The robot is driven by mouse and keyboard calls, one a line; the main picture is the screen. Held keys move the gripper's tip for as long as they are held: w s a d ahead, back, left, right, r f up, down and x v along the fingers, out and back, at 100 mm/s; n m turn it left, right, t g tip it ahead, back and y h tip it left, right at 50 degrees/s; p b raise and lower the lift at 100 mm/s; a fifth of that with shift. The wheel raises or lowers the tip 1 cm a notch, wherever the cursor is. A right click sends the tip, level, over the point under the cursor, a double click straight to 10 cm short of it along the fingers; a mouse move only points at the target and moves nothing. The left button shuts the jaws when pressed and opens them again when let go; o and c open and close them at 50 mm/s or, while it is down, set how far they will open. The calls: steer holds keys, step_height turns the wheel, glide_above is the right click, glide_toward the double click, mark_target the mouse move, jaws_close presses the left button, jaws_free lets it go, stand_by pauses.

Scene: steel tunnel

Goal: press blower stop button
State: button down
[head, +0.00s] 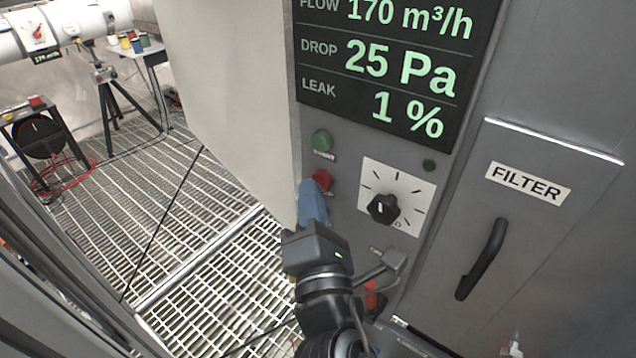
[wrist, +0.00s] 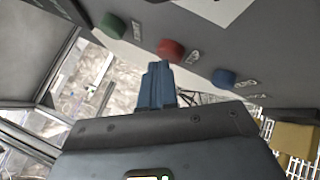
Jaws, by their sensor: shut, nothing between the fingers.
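The red button (head: 322,180) sits on the grey blower panel, below a green button (head: 322,141). In the wrist view the red button (wrist: 171,50) lies between the green button (wrist: 113,25) and a blue button (wrist: 223,78); its small label is hard to read. My gripper (head: 311,188) is shut and empty, its blue fingers together. In the wrist view the fingertips (wrist: 159,66) are right at the lower edge of the red button. I cannot tell whether they touch it. In the head view the fingers hide the button's lower left part.
Above the buttons a display (head: 385,65) reads flow 170 m³/h, drop 25 Pa, leak 1 %. A black dial knob (head: 383,208) is to the right of the red button. A filter door handle (head: 482,259) sticks out farther right. Open grating floor (head: 200,235) lies left.

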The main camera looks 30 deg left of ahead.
steer(key=s+b, duration=0.2)
steer(key=s, duration=0.4)
steer(key=shift+a, duration=0.25)
stand_by(0.7)
steer(key=s+d+f+m+h, duration=0.25)
steer(key=d+f+m, duration=0.2)
steer(key=d, duration=0.35)
steer(key=s+d+f+m+h, duration=0.1)
steer(key=s+d+f+m, duration=0.3)
steer(key=d, duration=0.4)
steer(key=s+d+f+m+h, duration=0.1)
steer(key=d+f+m+h, duration=0.1)
steer(key=d+f+m, duration=0.5)
steer(key=s+d+r+m+h, duration=0.3)
steer(key=s+d+m+h, duration=0.1)
steer(key=s+d+m, duration=0.4)
steer(key=s+d+r+m+g+h, duration=0.1)
steer(key=s+d+r+m+h, duration=0.2)
steer(key=s+d+m, duration=0.6)
steer(key=shift+s+d+r+h, duration=0.35)
steer(key=shift+s+d+r, duration=0.05)
steer(key=shift+d, duration=0.85)
